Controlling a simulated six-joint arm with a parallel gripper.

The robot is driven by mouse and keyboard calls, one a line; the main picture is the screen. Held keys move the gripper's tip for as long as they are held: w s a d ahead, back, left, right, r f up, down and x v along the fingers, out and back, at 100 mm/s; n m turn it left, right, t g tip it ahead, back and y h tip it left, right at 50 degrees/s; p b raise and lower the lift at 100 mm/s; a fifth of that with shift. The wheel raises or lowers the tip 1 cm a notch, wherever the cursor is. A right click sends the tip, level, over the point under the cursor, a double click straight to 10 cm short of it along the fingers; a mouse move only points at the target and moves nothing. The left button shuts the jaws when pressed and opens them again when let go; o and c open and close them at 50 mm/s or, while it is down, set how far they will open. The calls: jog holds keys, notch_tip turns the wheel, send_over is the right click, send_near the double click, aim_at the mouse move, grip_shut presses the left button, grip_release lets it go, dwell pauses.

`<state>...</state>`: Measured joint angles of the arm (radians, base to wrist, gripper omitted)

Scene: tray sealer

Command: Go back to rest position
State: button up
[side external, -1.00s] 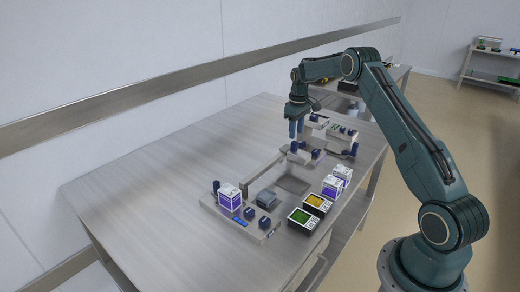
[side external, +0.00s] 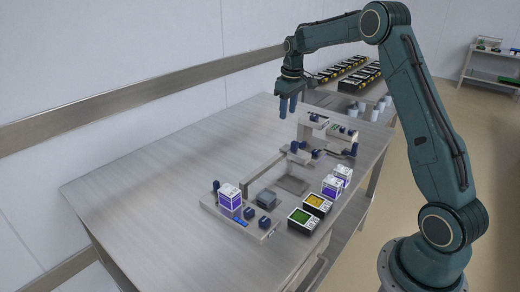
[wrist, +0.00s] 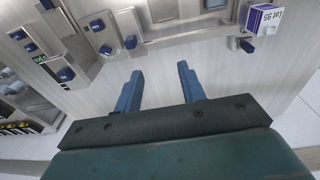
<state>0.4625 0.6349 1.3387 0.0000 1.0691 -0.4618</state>
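My gripper (side external: 287,107) hangs in the air above the far part of the metal table (side external: 150,185), fingers pointing down. In the wrist view its two blue fingers (wrist: 158,92) stand apart with nothing between them, so it is open and empty. The tray sealer (side external: 278,185) lies below and in front of it on the table, clear of the fingers. A white and purple box (side external: 229,197) sits at the sealer's near left end.
Two trays, one with green (side external: 301,217) and one with yellow (side external: 316,202) contents, stand by the sealer's right side, near white and purple boxes (side external: 332,186). Behind is a second table with rows of black trays (side external: 350,72) and white cups (side external: 362,107). The table's left side is clear.

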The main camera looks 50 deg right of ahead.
jog(key=s+a+r+t, duration=0.2)
jog(key=s+a+r, duration=1.05)
jog(key=a, duration=0.35)
jog(key=s+a+f+t, duration=0.1)
jog(key=s+a, duration=0.3)
jog(key=s, duration=0.6)
jog(key=s+a+f+t, duration=0.1)
jog(key=s+a, duration=0.4)
jog(key=s, duration=0.4)
jog(key=shift+s+f+t+y, duration=0.2)
jog(key=shift+s+t+y, duration=0.1)
jog(key=shift+s, duration=0.1)
